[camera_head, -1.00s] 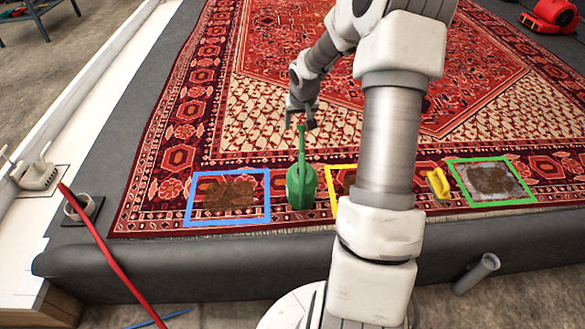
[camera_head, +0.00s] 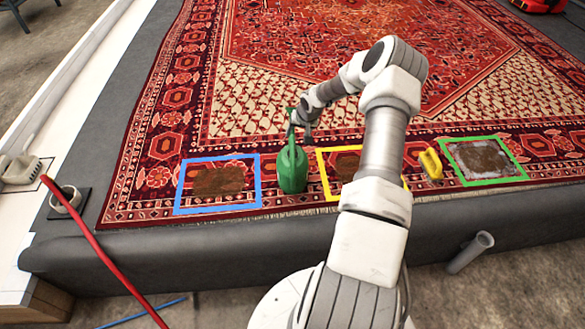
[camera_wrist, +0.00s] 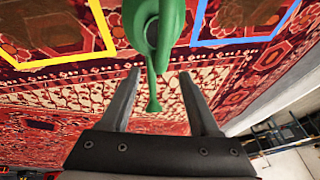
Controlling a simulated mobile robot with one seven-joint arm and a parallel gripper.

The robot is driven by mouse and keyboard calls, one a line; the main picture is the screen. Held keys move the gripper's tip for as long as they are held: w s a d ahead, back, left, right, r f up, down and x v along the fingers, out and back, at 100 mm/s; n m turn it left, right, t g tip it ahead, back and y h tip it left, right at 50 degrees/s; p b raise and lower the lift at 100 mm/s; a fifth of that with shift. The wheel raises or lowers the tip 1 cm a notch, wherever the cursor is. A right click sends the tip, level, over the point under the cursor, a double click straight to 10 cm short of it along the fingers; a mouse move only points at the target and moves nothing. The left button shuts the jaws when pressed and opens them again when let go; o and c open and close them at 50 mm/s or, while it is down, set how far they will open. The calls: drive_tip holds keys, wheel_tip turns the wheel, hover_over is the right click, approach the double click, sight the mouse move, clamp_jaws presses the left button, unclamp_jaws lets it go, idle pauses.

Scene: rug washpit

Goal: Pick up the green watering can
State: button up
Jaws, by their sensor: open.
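The green watering can (camera_head: 292,170) stands upright on the rug between the blue frame and the yellow frame in the head view. My gripper (camera_head: 300,124) is at the upper part of the can, on its far side. In the wrist view the can (camera_wrist: 160,25) is at the top centre, and its narrow spout points down the picture between my fingers. My gripper (camera_wrist: 160,75) is open there, with one finger on each side of the green part. I cannot tell whether either finger touches it.
A blue frame (camera_head: 178,190), a yellow frame (camera_head: 324,180) and a green frame (camera_head: 520,168) surround brown stains on the patterned rug (camera_head: 250,110). A yellow handled object (camera_head: 431,164) stands right of the yellow frame. A red hose (camera_head: 105,255) crosses at left; a grey tube (camera_head: 470,252) lies in front.

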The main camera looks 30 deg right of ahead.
sight(293, 140)
drive_tip(key=x, duration=0.2)
drive_tip(key=shift+w+f, duration=0.15)
drive_tip(key=shift+f, duration=0.1)
drive_tip(key=x, duration=0.1)
drive_tip(key=b+x, duration=0.2)
drive_tip(key=shift+a+f, duration=0.3)
drive_tip(key=shift+f, duration=0.1)
drive_tip(key=shift+w+f+b, duration=0.35)
drive_tip(key=shift+f, duration=0.2)
clamp_jaws()
idle(0.4)
drive_tip(key=shift+d+r, duration=0.1)
drive_tip(key=shift+r, duration=0.05)
